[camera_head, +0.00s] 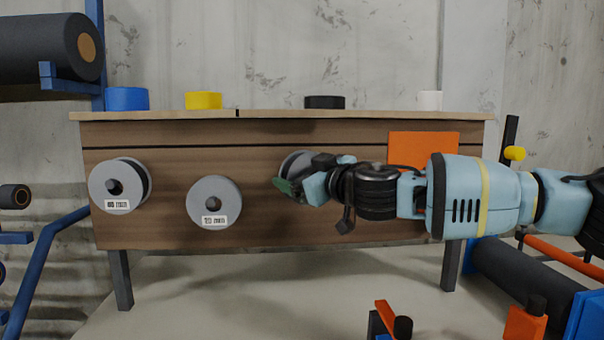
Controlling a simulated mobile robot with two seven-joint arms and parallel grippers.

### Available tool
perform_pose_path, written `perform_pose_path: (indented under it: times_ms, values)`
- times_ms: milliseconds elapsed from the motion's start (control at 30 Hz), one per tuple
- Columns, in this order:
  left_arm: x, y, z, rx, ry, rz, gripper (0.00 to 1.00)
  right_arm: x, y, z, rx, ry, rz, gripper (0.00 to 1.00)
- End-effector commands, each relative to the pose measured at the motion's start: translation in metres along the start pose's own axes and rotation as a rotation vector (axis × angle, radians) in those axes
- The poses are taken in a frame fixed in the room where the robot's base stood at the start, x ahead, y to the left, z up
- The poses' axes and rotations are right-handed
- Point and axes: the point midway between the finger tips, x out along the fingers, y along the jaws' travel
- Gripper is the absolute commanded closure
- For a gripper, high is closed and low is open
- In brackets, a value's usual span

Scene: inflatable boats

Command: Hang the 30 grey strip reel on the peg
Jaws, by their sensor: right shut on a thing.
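A grey strip reel (297,163) is at the wooden board's front, right of the middle, partly hidden by my right gripper. My right gripper (296,189) reaches in from the right and is shut on this reel. Its label is hidden, and I cannot tell whether the reel is on a peg. Another grey reel (214,190) hangs on the board left of it, with a small label too blurred to read surely. A third grey reel (112,187) hangs at the far left, also labelled. My left gripper is not in view.
The wooden board (250,228) stands on dark legs. Blue (127,98), yellow (203,100), black (324,102) and white (430,100) rolls stand on its top. An orange sheet (423,144) is behind my right arm. A blue rack with a dark roll (42,50) stands left.

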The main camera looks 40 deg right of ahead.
Motion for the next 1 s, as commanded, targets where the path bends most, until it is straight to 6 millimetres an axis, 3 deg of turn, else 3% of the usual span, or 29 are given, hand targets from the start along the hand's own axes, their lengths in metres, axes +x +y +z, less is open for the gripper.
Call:
perform_pose_path:
  times_ms: [33,333,367,467,767,1000]
  values:
    - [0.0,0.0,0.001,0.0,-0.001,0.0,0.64,0.001,0.002,0.014,0.006,-0.025,0.006,0.66]
    - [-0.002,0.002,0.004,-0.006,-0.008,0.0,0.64,0.001,0.002,0.015,0.009,-0.026,0.004,0.66]
    - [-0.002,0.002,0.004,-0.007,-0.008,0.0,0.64,0.001,0.002,0.015,0.009,-0.026,0.004,0.12]
    - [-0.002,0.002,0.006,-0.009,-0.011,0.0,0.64,0.001,0.001,0.014,0.008,-0.025,0.003,0.0]
    - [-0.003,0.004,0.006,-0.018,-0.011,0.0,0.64,-0.005,0.002,0.009,0.006,-0.016,0.003,0.0]
    - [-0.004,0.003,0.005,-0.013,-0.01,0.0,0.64,-0.038,0.002,0.009,0.01,-0.016,0.001,0.0]
